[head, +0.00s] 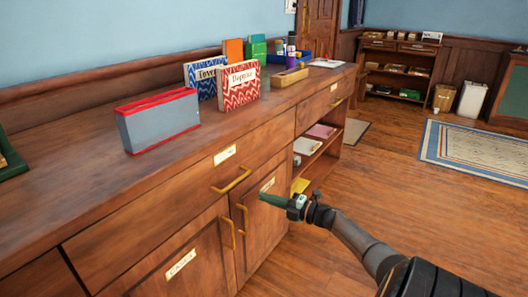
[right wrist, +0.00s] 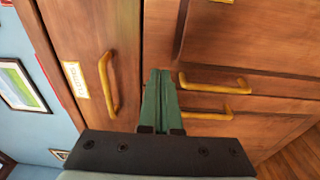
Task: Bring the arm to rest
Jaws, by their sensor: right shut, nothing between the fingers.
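My right gripper (head: 264,198) reaches in from the lower right in the head view, in front of the wooden cabinet (head: 150,243). Its green fingers are together with nothing between them; they also show shut in the right wrist view (right wrist: 158,75). The fingertips look close to the cabinet's door and drawer fronts; whether they touch cannot be told. A brass drawer handle (head: 232,180) is to their left in the head view. My left gripper is out of view.
On the cabinet top stand a grey and red box (head: 160,125), a red patterned box (head: 238,88), a blue patterned box (head: 203,78) and a wooden tray (head: 289,77). Open shelves (head: 318,155) hold papers. The floor (head: 390,180) to the right is clear up to a rug (head: 475,150).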

